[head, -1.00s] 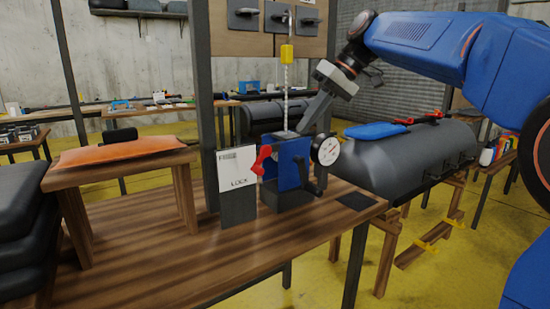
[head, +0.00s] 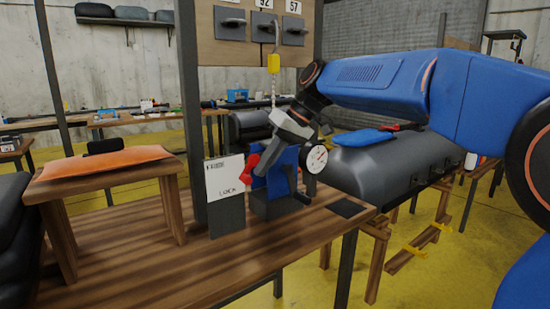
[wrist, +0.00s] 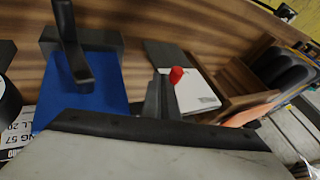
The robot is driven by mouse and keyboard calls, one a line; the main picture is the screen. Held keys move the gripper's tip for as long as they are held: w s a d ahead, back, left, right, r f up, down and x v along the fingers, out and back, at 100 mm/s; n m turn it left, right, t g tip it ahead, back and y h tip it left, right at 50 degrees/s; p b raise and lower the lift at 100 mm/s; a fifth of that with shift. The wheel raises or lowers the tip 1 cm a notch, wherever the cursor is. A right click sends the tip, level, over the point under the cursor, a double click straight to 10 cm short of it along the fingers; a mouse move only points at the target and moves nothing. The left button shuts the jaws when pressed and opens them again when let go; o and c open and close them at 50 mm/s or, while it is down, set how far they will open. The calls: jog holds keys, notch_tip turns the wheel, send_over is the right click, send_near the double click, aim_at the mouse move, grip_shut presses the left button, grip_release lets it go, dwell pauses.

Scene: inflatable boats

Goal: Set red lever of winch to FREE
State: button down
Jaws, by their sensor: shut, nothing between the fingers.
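The blue winch (head: 275,182) stands on the wooden bench, with a round white dial (head: 314,159) on its right side. Its red lever (head: 249,168) is on its left side, beside a white card (head: 225,178) marked FREE at the top and LOCK at the bottom. The lever's exact setting is hard to tell. My gripper (head: 262,156) is shut and empty, tilted down over the winch's left side by the lever. I cannot tell whether it touches the lever. The wrist view shows the red knob (wrist: 176,75) just past my gripper's dark front edge, right of the blue winch body (wrist: 92,85).
A dark crank handle (wrist: 76,50) sticks up from the winch in the wrist view. A rope with a yellow block (head: 273,63) hangs above the winch. A small wooden stand with an orange cushion (head: 105,163) is at left. The front of the bench (head: 140,255) is clear.

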jog(key=shift+s+a, duration=0.3)
jog(key=shift+a, duration=0.15)
jog(key=shift+f+g+y, duration=0.1)
jog(key=shift+g+y, duration=0.3)
jog(key=shift+y, duration=0.2)
jog(key=g+y, duration=0.1)
jog(key=m+y, duration=0.1)
jog(key=y, duration=0.1)
jog(key=g+y, duration=0.1)
jog(key=y, duration=0.1)
jog(key=shift+s+a+m+g, duration=0.25)
jog(key=shift+a+m+g, duration=0.05)
dwell(0.3)
dwell(1.5)
jog(key=shift+w+d+r, duration=0.3)
jog(key=shift+w+d, duration=0.1)
jog(key=shift+d, duration=0.15)
